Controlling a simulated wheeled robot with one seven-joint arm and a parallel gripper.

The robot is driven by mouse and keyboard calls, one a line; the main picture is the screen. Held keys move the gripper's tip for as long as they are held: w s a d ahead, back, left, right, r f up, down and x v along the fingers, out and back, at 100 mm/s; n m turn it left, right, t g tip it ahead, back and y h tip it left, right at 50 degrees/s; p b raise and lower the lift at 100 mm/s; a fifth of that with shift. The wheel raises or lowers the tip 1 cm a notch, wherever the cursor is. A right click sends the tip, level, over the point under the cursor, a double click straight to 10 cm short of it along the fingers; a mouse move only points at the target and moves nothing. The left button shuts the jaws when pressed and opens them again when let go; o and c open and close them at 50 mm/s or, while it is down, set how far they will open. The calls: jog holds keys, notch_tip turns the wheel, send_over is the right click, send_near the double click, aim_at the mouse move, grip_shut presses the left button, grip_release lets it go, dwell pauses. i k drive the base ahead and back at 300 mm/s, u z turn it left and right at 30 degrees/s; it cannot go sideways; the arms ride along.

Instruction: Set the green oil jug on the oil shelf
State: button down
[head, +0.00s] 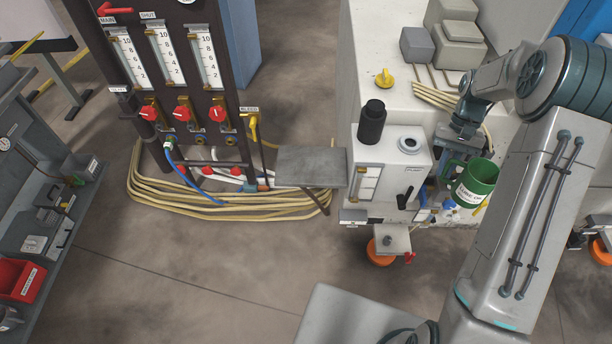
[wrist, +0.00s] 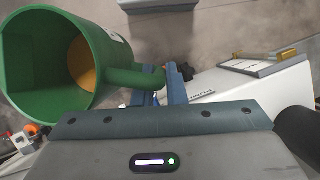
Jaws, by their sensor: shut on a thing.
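The green oil jug (head: 478,184) hangs in my gripper (head: 454,165) at the right of the head view, beside the white machine. It has a white label and a handle on its left. In the wrist view the jug (wrist: 100,42) fills the upper left, its mouth toward the camera and an amber patch inside. My gripper (wrist: 160,88) is shut on the jug's handle. A flat grey shelf plate (head: 312,167) sits left of the machine, bare on top; I cannot tell for sure that it is the oil shelf.
The white machine tank (head: 392,160) carries a black cap (head: 371,122) and a round filler opening (head: 409,144). A dark gauge panel (head: 180,70) with red knobs stands left, yellow hoses (head: 190,208) coiled below. A red bin (head: 20,280) sits far left. Open floor lies in front.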

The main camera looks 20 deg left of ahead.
aim_at(312, 159)
jog(key=k, duration=0.15)
jog(key=z, duration=2)
jog(key=k, duration=1.4)
jog(key=u, duration=1.95)
jog(key=i, duration=0.55)
jog(key=u, duration=0.05)
